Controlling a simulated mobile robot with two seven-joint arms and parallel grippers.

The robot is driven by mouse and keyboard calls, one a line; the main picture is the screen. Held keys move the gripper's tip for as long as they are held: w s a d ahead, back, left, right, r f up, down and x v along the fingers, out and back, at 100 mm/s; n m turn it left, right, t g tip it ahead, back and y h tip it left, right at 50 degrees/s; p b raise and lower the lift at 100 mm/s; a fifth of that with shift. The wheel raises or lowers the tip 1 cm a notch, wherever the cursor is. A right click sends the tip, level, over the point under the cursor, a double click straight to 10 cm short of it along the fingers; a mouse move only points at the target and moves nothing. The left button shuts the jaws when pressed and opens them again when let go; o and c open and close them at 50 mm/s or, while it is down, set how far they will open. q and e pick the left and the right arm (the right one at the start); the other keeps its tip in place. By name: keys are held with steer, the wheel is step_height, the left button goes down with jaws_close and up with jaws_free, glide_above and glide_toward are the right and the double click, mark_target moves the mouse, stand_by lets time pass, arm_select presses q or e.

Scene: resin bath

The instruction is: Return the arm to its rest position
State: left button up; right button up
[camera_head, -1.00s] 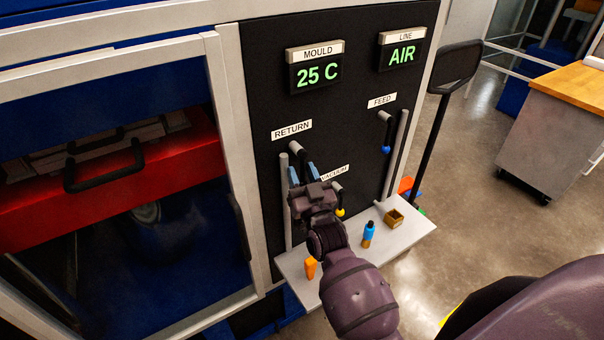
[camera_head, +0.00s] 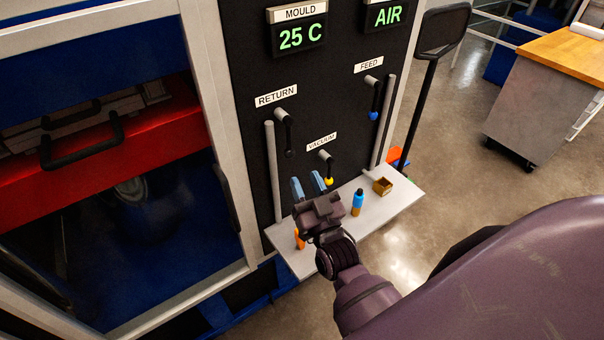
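My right gripper (camera_head: 308,186) is in front of the black panel, below the vacuum label and over the left part of the grey shelf (camera_head: 340,222). Its two blue fingers are apart with nothing visible between them. The return lever (camera_head: 287,132) hangs down on the panel, above and clear of the fingers. The vacuum lever (camera_head: 327,167), with a yellow tip, is just to the right of the fingers. The feed lever (camera_head: 375,98), with a blue tip, is farther right. My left gripper is not in view.
On the shelf are an orange object (camera_head: 299,241), partly hidden by my gripper, a blue bottle (camera_head: 357,203) and a small brown box (camera_head: 382,186). A red mould block with black handles (camera_head: 82,146) is at left. A wood-topped cart (camera_head: 548,105) stands right, beyond open floor.

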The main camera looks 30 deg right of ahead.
steer(key=shift+f, duration=0.1)
stand_by(0.5)
step_height(320, 180, down, 9)
steer(key=s+n+g+y, duration=0.1)
steer(key=s+g+y, duration=0.15)
steer(key=g, duration=0.35)
steer(key=s+d+f+n+g, duration=0.1)
steer(key=s+f+g, duration=0.3)
steer(key=s+f, duration=0.5)
steer(key=s+d, duration=0.1)
steer(key=s, duration=0.2)
steer(key=shift+n, duration=0.3)
steer(key=shift+w, duration=0.1)
